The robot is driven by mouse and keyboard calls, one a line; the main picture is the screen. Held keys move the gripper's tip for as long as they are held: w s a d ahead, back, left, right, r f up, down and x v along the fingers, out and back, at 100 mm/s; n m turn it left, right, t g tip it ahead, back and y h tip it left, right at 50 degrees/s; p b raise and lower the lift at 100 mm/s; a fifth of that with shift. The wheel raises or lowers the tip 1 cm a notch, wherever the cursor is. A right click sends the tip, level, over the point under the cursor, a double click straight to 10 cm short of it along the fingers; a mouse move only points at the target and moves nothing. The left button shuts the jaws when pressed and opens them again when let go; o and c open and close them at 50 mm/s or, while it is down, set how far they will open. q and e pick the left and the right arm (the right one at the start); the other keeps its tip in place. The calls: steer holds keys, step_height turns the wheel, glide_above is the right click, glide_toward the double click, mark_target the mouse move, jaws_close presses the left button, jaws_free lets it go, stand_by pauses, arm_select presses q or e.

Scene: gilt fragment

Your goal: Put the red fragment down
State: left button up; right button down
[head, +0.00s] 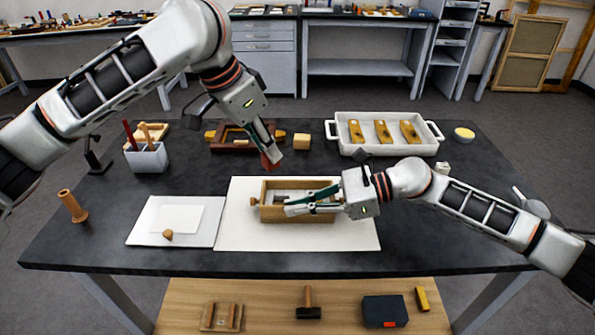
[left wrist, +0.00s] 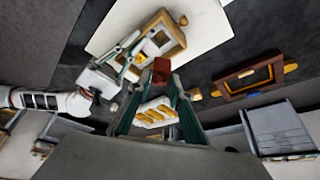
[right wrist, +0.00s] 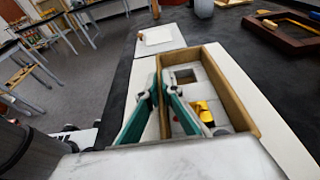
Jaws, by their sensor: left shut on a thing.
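My left gripper (head: 272,157) is shut on the red fragment (head: 267,162) and holds it in the air, behind and above the wooden tray (head: 298,216). In the left wrist view the red fragment (left wrist: 161,70) shows between the fingertips. The tray is light wood with a grey inside and a small round knob at its left. My right gripper (head: 292,207) is low at the tray, its fingers beside the near wall. A yellow piece (right wrist: 203,112) lies inside the tray.
The tray stands on a white board (head: 355,240). A smaller white board (head: 145,232) lies left. Behind are a dark red frame (head: 228,145), a wooden block (head: 301,141) and a white dish (head: 372,150) with yellow pieces. A pen holder (head: 147,158) stands back left.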

arm_select(q)
steer(key=s+a+f+n, duration=0.1)
steer(key=s+a+f, duration=0.25)
steer(key=a, duration=0.25)
steer(key=shift+n, duration=0.3)
steer(key=shift+w+a+f, duration=0.15)
steer(key=shift+w+f, duration=0.05)
steer(key=shift+f, duration=2.3)
steer(key=shift+w+a+f, duration=0.1)
steer(key=shift+w+f, duration=0.05)
steer(key=shift+f, duration=2.35)
steer(key=shift+f, duration=0.15)
steer(key=o, duration=0.7)
steer(key=shift+c, duration=0.2)
steer(key=shift+r, duration=0.35)
steer(key=v, duration=1.1)
steer(key=shift+s+r, duration=0.3)
steer(key=shift+s, duration=0.05)
